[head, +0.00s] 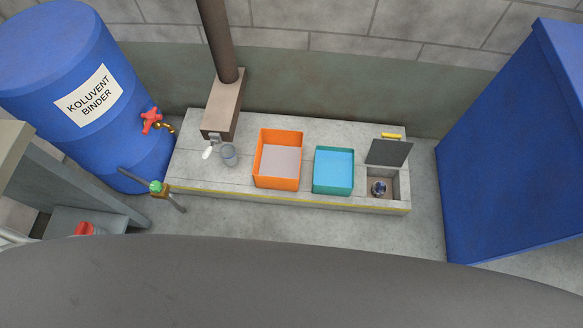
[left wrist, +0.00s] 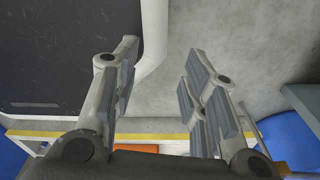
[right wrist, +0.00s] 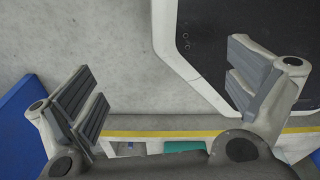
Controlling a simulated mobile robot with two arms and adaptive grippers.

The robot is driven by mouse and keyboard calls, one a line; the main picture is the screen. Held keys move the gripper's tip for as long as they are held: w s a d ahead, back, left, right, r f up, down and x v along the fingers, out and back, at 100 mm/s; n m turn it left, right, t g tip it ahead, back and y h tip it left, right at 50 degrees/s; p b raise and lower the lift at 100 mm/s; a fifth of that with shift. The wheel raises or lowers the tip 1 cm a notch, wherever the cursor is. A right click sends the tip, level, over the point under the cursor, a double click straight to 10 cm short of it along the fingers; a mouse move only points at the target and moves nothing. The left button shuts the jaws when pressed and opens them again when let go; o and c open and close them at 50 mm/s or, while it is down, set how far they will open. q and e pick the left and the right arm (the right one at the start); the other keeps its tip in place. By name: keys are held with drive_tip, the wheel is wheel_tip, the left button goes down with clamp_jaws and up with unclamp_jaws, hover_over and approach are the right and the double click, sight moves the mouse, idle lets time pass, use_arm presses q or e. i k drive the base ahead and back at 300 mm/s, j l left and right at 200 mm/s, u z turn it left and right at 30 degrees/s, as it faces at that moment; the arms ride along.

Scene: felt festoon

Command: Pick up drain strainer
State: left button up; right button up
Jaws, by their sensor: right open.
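A small dark round piece with a bluish tint, which looks like the drain strainer (head: 379,188), sits in a square recess (head: 391,197) at the right end of the concrete bench in the head view. A grey lid (head: 389,152) with a yellow handle stands raised behind the recess. My left gripper (left wrist: 161,68) is open and empty in the left wrist view. My right gripper (right wrist: 157,75) is open and empty in the right wrist view. Neither gripper shows in the head view, and the strainer does not show in either wrist view.
An orange bin (head: 267,180) and a teal bin (head: 318,187) stand on the bench (head: 215,178), left of the recess. A blue drum (head: 60,60) is at left, a large blue box (head: 510,150) at right.

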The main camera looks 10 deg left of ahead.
sight(379, 188)
drive_tip(key=z, duration=0.95)
